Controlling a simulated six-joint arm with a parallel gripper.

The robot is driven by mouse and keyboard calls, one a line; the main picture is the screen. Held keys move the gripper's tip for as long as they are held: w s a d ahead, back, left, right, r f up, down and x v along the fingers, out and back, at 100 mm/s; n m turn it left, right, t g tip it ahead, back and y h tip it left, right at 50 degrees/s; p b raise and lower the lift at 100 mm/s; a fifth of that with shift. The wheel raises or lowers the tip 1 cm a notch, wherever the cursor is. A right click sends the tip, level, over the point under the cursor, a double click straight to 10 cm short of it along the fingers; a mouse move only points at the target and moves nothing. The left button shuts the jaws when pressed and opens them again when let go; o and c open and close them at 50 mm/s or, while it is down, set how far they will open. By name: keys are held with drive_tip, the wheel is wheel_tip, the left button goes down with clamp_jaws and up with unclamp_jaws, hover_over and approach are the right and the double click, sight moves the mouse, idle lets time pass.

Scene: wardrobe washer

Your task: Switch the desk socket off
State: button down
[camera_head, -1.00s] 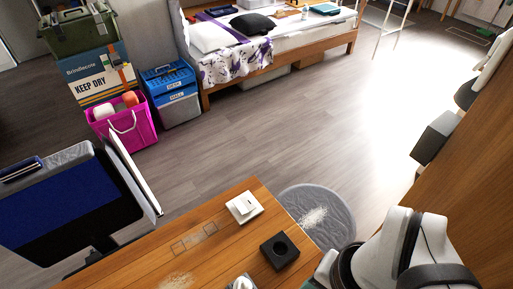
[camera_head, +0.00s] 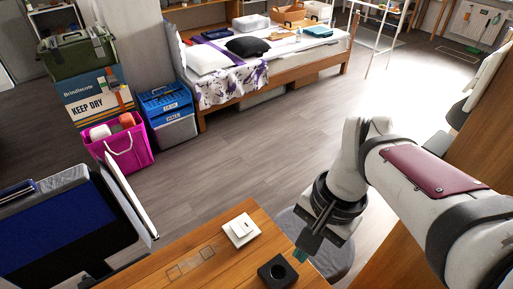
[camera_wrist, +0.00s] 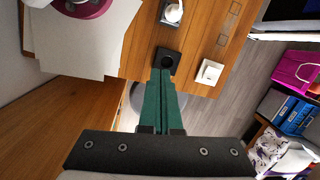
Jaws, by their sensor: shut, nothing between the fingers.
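A black square block with a round recess (camera_head: 278,271), which looks like a socket, is on the wooden desk (camera_head: 215,262) near its right edge. A white square plate with a raised rocker-like part (camera_head: 240,229) is on the desk beyond it. Both show in the wrist view, the black block (camera_wrist: 168,61) just past my fingertips and the white plate (camera_wrist: 210,72) to its right. My gripper (camera_head: 302,252), with green fingers, is shut and empty, close beside the black block. I cannot tell whether it touches. The fingers (camera_wrist: 161,73) show side by side in the wrist view. The rocker's position is too small to tell.
A white object (camera_wrist: 172,11) is on the desk beyond the black block. White sheets (camera_wrist: 85,45) and a purple round thing (camera_wrist: 84,7) are at the wrist view's upper left. Floor (camera_head: 240,150) beyond the desk is open.

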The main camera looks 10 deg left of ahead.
drive_tip(key=w+a+f+m, duration=0.1)
drive_tip(key=w+a, duration=0.2)
drive_tip(key=w, duration=0.2)
drive_tip(key=w+a+f, duration=0.1)
drive_tip(key=w+a, duration=0.2)
drive_tip(key=w, duration=0.3)
drive_tip(key=m+g, duration=0.1)
hover_over(237, 230)
drive_tip(key=w+d, duration=0.3)
drive_tip(key=w+d+x, duration=0.1)
drive_tip(key=x, duration=0.6)
drive_tip(key=shift+d+f, duration=0.15)
drive_tip(key=shift+f, duration=0.1)
drive_tip(key=shift+w, duration=0.15)
drive_tip(key=x, duration=1.4)
drive_tip(key=shift+s+f, duration=0.15)
drive_tip(key=shift+s, duration=0.1)
drive_tip(key=shift+w+d, duration=0.45)
drive_tip(key=shift+w, duration=0.15)
